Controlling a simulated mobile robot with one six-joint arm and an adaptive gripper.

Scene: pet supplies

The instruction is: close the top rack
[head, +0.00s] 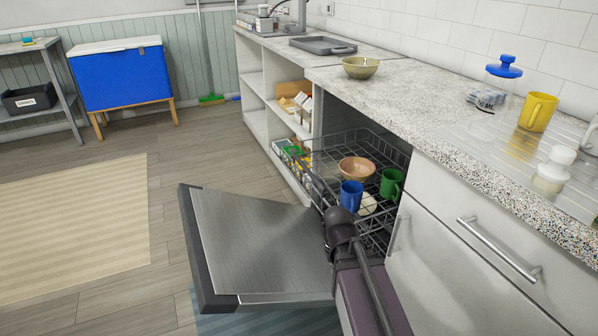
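The top rack (318,166) is a dark wire basket standing out past the front of the dishwasher under the counter. It holds a tan bowl (356,168), a blue mug (351,195), a green mug (391,184) and a pale round item (367,204). The dishwasher door (262,240) hangs open, lowered below the rack. The end of my arm, with my gripper (328,200), is at the rack's near front side, by the blue mug. The fingers are too dark and small to make out, and I cannot tell whether they touch the rack.
Open shelves (290,110) with boxes stand just left of the rack. A cabinet (470,260) with bar handles is on the right. The counter (420,95) above carries a bowl, a jar and a yellow mug. Wooden floor (180,160) is clear on the left.

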